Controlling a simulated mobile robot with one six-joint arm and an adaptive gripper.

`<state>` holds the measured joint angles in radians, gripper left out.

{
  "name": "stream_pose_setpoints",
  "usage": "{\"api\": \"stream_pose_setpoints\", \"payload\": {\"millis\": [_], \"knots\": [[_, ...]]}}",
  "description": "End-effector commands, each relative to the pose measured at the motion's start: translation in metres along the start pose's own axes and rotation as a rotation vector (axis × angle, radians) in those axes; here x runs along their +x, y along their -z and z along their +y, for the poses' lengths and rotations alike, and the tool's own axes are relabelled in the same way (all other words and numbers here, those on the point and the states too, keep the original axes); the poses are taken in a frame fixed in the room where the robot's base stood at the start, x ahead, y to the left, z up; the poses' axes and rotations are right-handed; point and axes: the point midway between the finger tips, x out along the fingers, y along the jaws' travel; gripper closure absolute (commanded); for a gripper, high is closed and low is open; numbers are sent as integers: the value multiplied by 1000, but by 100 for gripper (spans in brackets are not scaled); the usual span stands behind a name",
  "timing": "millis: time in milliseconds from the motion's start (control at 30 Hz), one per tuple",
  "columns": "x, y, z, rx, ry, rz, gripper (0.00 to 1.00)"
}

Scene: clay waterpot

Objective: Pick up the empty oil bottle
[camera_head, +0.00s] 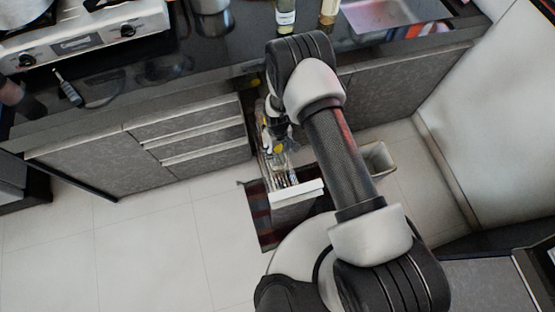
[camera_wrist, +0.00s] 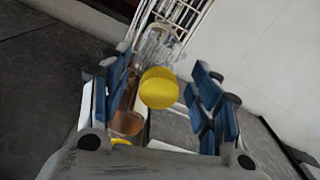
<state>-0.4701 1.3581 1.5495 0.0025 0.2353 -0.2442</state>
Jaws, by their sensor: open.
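A clear, empty-looking bottle with a yellow cap (camera_wrist: 158,48) stands in the wire rack of a pulled-out drawer. Its cap faces the wrist camera. My gripper (camera_wrist: 161,78) is open, with its blue-padded fingers on either side of the cap and a gap on both sides. A second bottle holding amber liquid (camera_wrist: 127,121) is beside it, partly hidden behind the left finger. In the head view my gripper (camera_head: 276,128) is above the open drawer (camera_head: 297,193), and the bottles there are small and partly hidden by my arm.
The drawer's wire rack (camera_wrist: 182,14) is close around the bottles. A counter (camera_head: 205,62) overhangs the drawer's back end and carries a stove (camera_head: 80,35) and two bottles near its back. A bin (camera_head: 378,158) stands right of the drawer. The floor at left is clear.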

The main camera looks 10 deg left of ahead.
Motion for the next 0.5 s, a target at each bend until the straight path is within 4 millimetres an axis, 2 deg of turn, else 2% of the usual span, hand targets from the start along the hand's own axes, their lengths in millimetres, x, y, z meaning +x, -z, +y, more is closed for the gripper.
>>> {"api": "stream_pose_setpoints", "payload": {"millis": [167, 500], "knots": [[-1, 1, 0, 0, 0, 2, 43], [-2, 1, 0, 0, 0, 1, 66]]}}
